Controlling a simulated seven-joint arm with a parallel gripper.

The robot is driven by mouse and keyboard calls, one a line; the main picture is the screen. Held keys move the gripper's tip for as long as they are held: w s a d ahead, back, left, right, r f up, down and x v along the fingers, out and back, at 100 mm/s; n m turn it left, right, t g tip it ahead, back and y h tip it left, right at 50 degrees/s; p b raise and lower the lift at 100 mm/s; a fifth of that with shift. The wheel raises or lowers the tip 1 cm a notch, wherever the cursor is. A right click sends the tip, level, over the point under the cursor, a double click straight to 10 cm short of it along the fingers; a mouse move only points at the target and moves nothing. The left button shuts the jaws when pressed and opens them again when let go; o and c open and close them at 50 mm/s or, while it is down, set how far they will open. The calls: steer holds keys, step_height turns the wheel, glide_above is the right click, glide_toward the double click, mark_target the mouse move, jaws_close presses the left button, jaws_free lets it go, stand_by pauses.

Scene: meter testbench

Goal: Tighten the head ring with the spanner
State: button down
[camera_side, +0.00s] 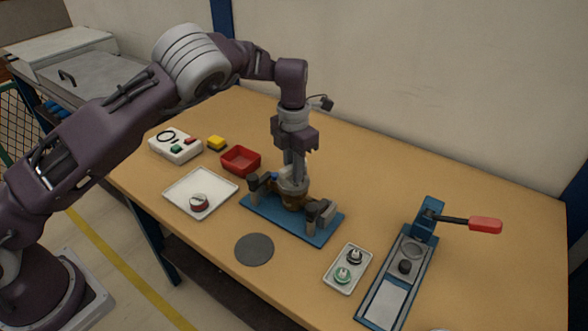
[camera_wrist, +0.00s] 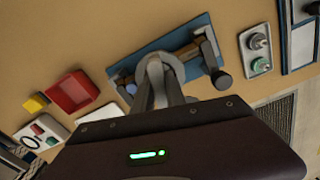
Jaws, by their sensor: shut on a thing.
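My gripper (camera_side: 297,178) points down over the fixture and is shut on the spanner. In the wrist view its fingers (camera_wrist: 163,94) reach the near side of the grey ring. The head ring cannot be told apart from the spanner, and my fingers hide part of the body.
A red bin (camera_side: 240,160), yellow block (camera_side: 217,143) and white control box (camera_side: 175,146) stand behind left. A white tray (camera_side: 222,186) holds a round part. A small tray (camera_side: 340,283) and a red-handled lever press (camera_side: 424,222) stand right. A dark disc (camera_side: 254,249) lies in front.

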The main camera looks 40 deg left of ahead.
steer(key=shift+r, duration=2)
